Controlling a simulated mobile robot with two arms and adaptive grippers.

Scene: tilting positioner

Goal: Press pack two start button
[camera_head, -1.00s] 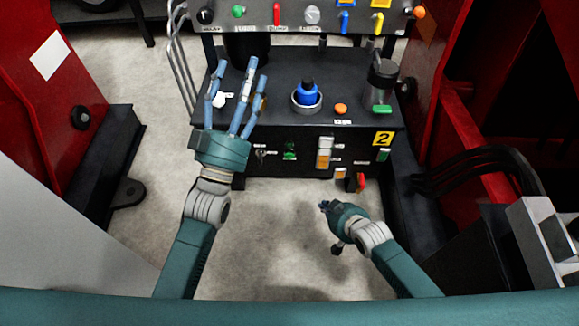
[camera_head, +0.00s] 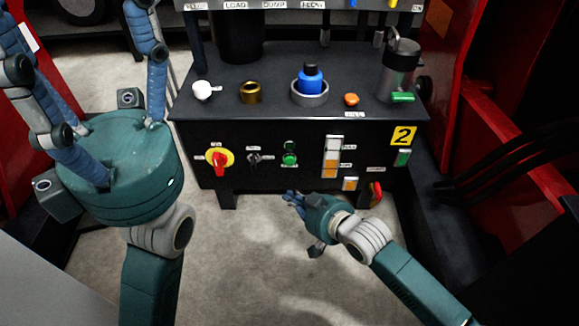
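I cannot read which label says start.
On the front are a red rotary switch on yellow (camera_head: 219,160), a key switch (camera_head: 253,160), white and orange rockets-style switches (camera_head: 331,157) and a red handle (camera_head: 375,194). On top are a blue knob (camera_head: 311,80), an orange button (camera_head: 351,100) and a grey canister (camera_head: 399,68). Red frames flank the box.

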